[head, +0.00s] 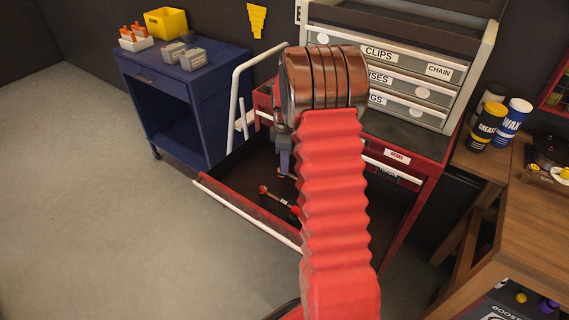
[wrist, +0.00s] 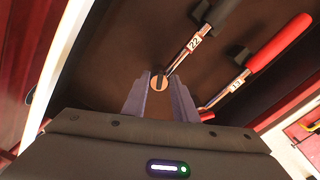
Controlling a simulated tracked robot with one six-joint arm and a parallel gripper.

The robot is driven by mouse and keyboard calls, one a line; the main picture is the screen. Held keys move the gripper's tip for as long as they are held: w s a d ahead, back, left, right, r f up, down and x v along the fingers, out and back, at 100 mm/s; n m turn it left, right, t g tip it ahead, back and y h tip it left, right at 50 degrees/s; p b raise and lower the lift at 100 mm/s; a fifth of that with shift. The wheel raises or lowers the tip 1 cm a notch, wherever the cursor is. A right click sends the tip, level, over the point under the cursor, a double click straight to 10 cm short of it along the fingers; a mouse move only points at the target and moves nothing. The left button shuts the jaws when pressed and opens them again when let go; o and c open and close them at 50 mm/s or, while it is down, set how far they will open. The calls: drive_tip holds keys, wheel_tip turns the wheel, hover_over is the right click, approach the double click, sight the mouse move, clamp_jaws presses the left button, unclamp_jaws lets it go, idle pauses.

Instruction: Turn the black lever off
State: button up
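A bar with a black handle (wrist: 215,14) and a tag reading 22 lies in the open drawer in the wrist view. Its metal shaft runs down to a round tan end (wrist: 159,82). It is the only black lever-like thing I can make out. My gripper (wrist: 160,92) has its two grey fingers apart, with nothing held between them. The tan end shows just beyond and between the fingertips; I cannot tell if they touch it. In the head view my gripper (head: 286,170) points down into the drawer, and my arm hides much of the drawer.
A red-handled bar (wrist: 278,42) lies to the right of the black-handled one. The drawer front (head: 245,213) sticks out from the red cabinet. A blue cart (head: 185,95) is at left, a wooden bench (head: 530,210) at right. Floor at left is clear.

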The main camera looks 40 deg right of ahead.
wheel_tip(320, 180, up, 14)
drive_tip(key=shift+f, duration=0.15)
idle(0.6)
idle(0.6)
drive_tip(key=s+a+r+m+t, duration=0.2)
drive_tip(key=s+a+r+m, duration=0.1)
drive_tip(key=s+a, duration=0.5)
drive_tip(key=s+a+r+m+t, duration=0.1)
drive_tip(key=s+a+r+m, duration=0.2)
drive_tip(key=s+a, duration=0.6)
drive_tip(key=s+a+r+m+t, duration=0.2)
drive_tip(key=s+a+r+m, duration=0.1)
drive_tip(key=s+a, duration=0.5)
drive_tip(key=shift+s+a+r+m+t, duration=0.15)
drive_tip(key=shift+a+r+m+t, duration=0.25)
drive_tip(key=shift+a, duration=1.1)
